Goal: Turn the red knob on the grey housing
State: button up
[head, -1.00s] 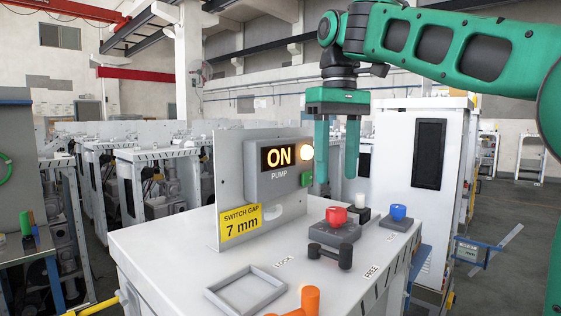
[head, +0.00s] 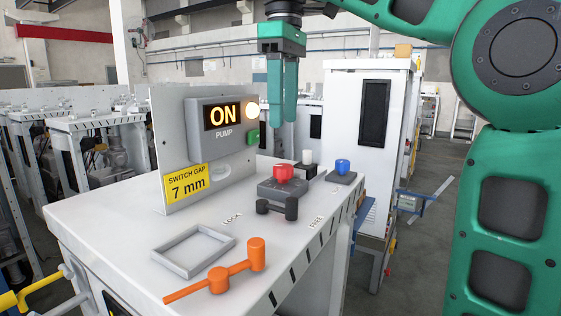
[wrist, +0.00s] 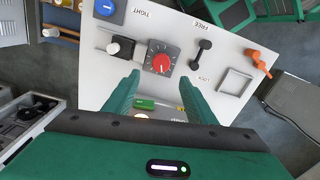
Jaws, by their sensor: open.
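The red knob (head: 283,173) sits on a dark grey housing (head: 268,188) on the white bench top. In the wrist view the red knob (wrist: 161,62) is round with a pale mark, set in the square grey housing (wrist: 171,50) with dial marks around it. My gripper (head: 283,126) points down above the bench, over and a little behind the knob, clear of it. Its two green fingers are apart with nothing between them; in the wrist view my gripper (wrist: 158,85) has its fingertips short of the knob, one on either side.
A blue knob (head: 342,166) and a white-topped switch (head: 307,157) stand to the right. A black handle (head: 277,208) lies just in front, near an orange lever (head: 230,268) and an empty grey frame (head: 190,250). A pump panel (head: 222,125) reading ON stands behind.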

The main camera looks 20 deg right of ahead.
aim_at(283, 165)
notch_tip(283, 165, down, 9)
jog(key=shift+d+r, duration=0.1)
jog(key=shift+r, duration=0.1)
jog(key=shift+f, duration=0.8)
jog(key=c, duration=1)
